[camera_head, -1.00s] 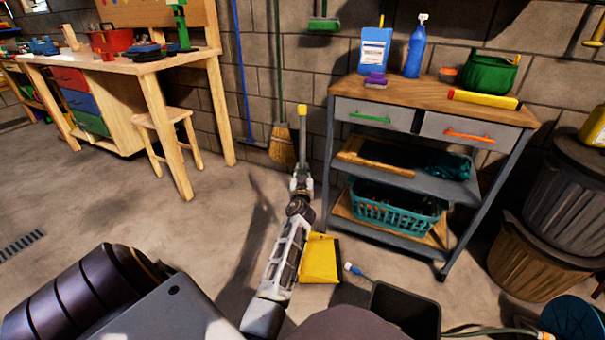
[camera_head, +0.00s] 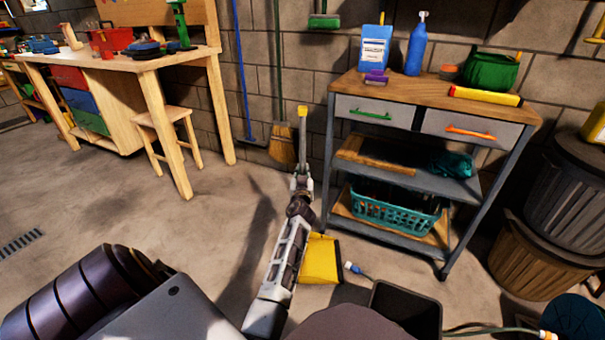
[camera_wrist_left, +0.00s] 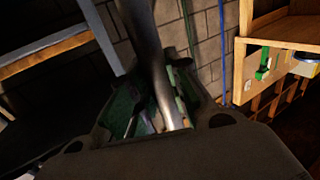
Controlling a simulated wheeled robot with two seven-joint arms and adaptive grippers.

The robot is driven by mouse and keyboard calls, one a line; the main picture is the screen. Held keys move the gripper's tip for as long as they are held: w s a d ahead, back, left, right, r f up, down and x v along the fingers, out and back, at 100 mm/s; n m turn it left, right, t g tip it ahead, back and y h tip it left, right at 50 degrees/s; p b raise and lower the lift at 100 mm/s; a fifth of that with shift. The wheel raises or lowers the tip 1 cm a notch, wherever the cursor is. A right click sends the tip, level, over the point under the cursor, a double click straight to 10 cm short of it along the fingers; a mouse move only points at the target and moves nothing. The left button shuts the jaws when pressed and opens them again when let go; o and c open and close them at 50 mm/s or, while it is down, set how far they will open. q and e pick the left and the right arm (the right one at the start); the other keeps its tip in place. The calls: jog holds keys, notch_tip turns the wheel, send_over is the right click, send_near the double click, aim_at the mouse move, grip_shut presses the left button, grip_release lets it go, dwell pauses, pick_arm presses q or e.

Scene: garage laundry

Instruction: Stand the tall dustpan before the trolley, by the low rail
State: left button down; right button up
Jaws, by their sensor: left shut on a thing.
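The tall dustpan has a grey handle with a yellow top (camera_head: 303,111) and a yellow pan (camera_head: 321,261) low by the floor. My left gripper (camera_head: 301,183) is shut on the handle. In the left wrist view the handle (camera_wrist_left: 150,45) runs between the fingers (camera_wrist_left: 160,115). My arm hides the lower handle and part of the pan; I cannot tell whether the pan touches the floor. The pan is in front of the left end of the grey trolley (camera_head: 400,185), near its low rail (camera_head: 388,246). My right gripper is out of view.
A black bin (camera_head: 405,308) and a blue-ended cable (camera_head: 355,268) lie right of the pan. A broom (camera_head: 281,145) leans on the wall behind. A stool (camera_head: 165,125) and workbench (camera_head: 120,62) stand left.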

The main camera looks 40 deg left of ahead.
pick_arm(q)
jog(key=c, duration=1.3)
grip_release()
jog(key=shift+d, duration=0.1)
jog(key=shift+f, duration=0.1)
jog(key=shift+r, duration=0.25)
